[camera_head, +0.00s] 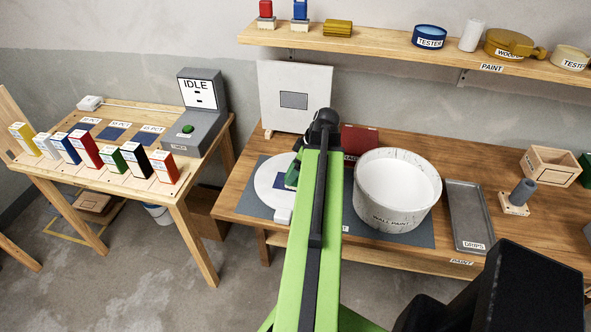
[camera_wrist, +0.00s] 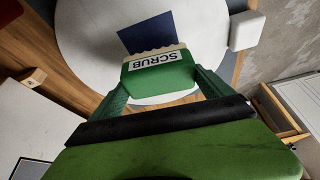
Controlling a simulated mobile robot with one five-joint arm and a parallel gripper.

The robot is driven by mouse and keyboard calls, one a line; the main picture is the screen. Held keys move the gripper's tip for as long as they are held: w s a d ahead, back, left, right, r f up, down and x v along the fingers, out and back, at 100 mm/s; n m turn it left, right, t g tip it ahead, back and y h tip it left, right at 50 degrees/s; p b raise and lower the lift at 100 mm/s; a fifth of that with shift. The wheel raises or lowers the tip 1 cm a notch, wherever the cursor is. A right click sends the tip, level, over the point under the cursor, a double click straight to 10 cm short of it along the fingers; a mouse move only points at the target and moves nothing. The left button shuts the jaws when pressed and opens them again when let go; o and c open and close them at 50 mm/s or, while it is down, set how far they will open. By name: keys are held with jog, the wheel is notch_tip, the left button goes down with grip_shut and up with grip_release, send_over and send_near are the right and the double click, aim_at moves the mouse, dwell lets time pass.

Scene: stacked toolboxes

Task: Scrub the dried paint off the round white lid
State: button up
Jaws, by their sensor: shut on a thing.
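The round white lid (camera_head: 264,180) lies on a grey mat on the wooden bench, left of my arm. It fills the upper part of the wrist view (camera_wrist: 90,35). A dark blue square patch (camera_wrist: 147,32) is on its face. My gripper (camera_wrist: 162,88) is shut on a green scrub brush (camera_wrist: 160,76) labelled SCRUB. The brush's pale bristle edge is over the lid, at the near edge of the blue patch. I cannot tell whether the bristles touch. The brush also shows in the head view (camera_head: 292,174), partly behind my arm.
A white block (camera_wrist: 246,30) sits at the lid's edge. A large white WALL PAINT tub (camera_head: 395,190) stands right of my arm, with a DRIPS tray (camera_head: 467,215) beyond it. A white panel (camera_head: 294,78) and a red box (camera_head: 359,139) stand behind.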

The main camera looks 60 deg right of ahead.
dwell(0.3)
jog(key=shift+f+b, duration=0.75)
jog(key=shift+f, duration=0.1)
dwell(0.8)
jog(key=shift+r, duration=0.2)
jog(key=shift+w+a+f, duration=0.2)
jog(key=shift+w+a, duration=0.15)
jog(key=shift+w, duration=0.35)
jog(key=shift+w+d+r, duration=0.1)
jog(key=shift+w, duration=0.05)
